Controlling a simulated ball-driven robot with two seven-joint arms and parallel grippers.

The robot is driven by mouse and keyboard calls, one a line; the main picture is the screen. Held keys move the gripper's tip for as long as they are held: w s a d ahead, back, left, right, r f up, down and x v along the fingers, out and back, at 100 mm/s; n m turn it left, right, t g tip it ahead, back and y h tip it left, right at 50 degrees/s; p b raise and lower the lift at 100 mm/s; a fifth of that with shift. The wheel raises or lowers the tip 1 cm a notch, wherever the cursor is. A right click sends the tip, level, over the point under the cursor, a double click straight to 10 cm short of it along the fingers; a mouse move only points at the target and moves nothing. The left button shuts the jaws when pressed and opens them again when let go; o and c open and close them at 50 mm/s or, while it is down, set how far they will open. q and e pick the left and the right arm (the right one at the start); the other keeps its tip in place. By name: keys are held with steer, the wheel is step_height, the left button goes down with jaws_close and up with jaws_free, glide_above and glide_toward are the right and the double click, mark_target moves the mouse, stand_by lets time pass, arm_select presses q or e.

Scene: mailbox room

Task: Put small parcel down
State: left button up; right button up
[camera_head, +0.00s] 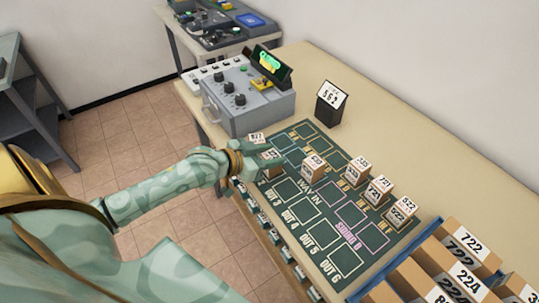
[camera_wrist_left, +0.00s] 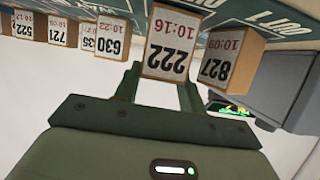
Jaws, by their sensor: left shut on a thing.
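My left gripper (camera_head: 264,158) reaches in from the left and is shut on a small parcel (camera_head: 271,154) at the left side of the dark green sorting mat (camera_head: 282,226). In the left wrist view the parcel (camera_wrist_left: 172,45) sits between the two fingers and its label reads 222, 10:16, upside down. The fingers and hand hide part of it in the head view. I cannot tell whether its base touches the mat. My right gripper is not in view.
A parcel labelled 827 (camera_wrist_left: 228,62) stands close beside the held one. Several small parcels, including 630 (camera_head: 313,164), stand on the mat to the right. A grey control box (camera_head: 248,103) and a black number sign (camera_head: 330,105) stand behind. Larger boxes fill a blue-edged crate at lower right.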

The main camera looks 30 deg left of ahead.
arm_select(q)
steer(key=o, duration=1)
steer(key=shift+f, duration=0.1)
steer(key=shift+s+r, duration=0.15)
steer(key=shift+r, duration=0.05)
steer(key=p+v, duration=0.3)
steer(key=v, duration=0.8)
steer(key=shift+s+a, duration=0.2)
steer(key=shift+s, duration=0.05)
steer(key=shift+r, duration=0.1)
